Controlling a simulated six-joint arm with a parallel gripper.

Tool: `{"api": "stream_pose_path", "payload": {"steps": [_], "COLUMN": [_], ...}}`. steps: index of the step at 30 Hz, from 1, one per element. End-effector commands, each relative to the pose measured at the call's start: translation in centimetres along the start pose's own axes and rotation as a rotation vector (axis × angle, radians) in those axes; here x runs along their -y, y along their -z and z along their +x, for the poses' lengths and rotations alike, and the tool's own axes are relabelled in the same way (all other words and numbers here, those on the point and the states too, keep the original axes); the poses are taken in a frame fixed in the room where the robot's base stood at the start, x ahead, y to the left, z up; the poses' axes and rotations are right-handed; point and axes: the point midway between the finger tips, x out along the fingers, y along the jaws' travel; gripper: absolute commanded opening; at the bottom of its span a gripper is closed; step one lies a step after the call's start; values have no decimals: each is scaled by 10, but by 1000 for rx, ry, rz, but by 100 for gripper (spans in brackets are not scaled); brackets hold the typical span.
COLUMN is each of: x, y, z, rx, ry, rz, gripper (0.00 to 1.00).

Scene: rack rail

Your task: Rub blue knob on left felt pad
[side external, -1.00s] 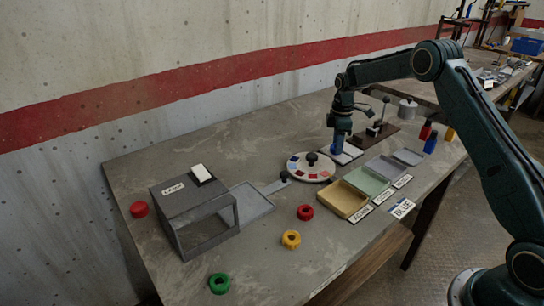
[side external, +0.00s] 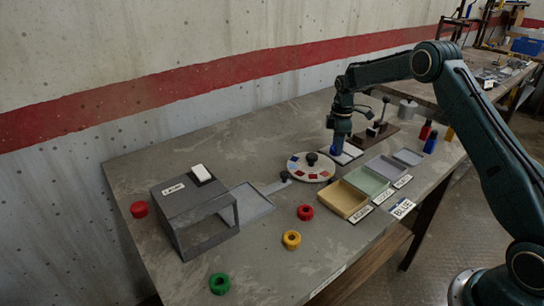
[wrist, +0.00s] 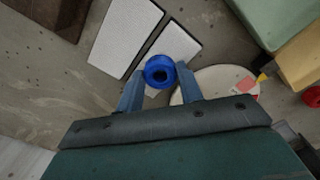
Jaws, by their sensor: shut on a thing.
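My gripper (wrist: 160,92) is shut on the blue knob (wrist: 160,72), a round ring-like piece with a dark centre. In the side view the blue knob (side external: 337,149) hangs below my gripper (side external: 338,143), at the white felt pads (side external: 352,152). In the wrist view two pale pads lie side by side. The knob overlaps the near end of the pad (wrist: 177,44) closer to the round dial. The other pad (wrist: 125,36) lies to its left and is uncovered. I cannot tell whether the knob touches the pad.
The round dial (side external: 299,164) stands close to the pads, left in the side view. Tan, green and grey trays (side external: 352,213) lie in front. A brown block with a lever (side external: 386,131) is behind. Red, yellow and green knobs and a grey box (side external: 186,213) are farther left.

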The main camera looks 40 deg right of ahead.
Motion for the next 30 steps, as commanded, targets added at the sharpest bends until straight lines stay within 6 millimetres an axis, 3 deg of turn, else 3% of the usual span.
{"api": "stream_pose_path", "payload": {"steps": [30], "x": [14], "y": [-12], "z": [1], "rx": [2], "ry": [4], "rz": [1], "gripper": [0]}}
